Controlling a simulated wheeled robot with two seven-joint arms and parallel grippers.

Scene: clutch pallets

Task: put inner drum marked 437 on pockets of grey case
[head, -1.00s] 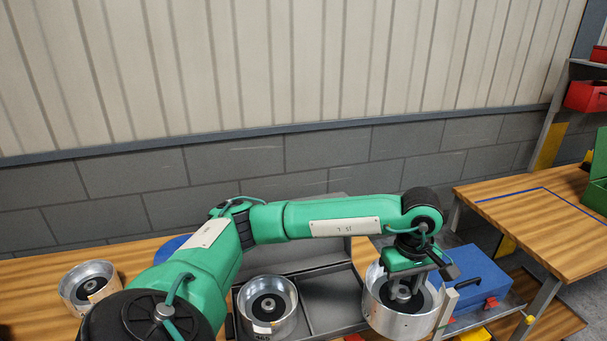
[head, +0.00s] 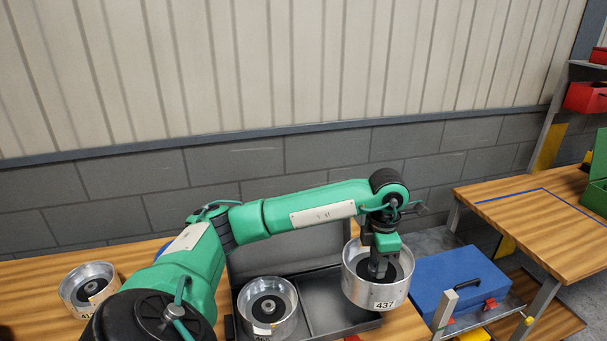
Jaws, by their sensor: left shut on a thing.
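The inner drum marked 437 (head: 362,287) is a silver metal cup with a dark hub and a white label facing me. My left gripper (head: 378,268) is shut on its hub, and the drum appears held up near the right end of the grey case. The open grey case (head: 322,302) lies on the table with its lid raised at the back. Another drum (head: 266,307), its label partly unreadable, sits in the case's left part. The pocket right of it looks empty; the case's right end is partly hidden by the held drum. My right gripper is not in view.
A third silver drum (head: 88,287) stands on the wooden table at the left, its label partly hidden. A blue toolbox (head: 458,279) with red latches sits right of the case. A second wooden table (head: 535,215) stands further right.

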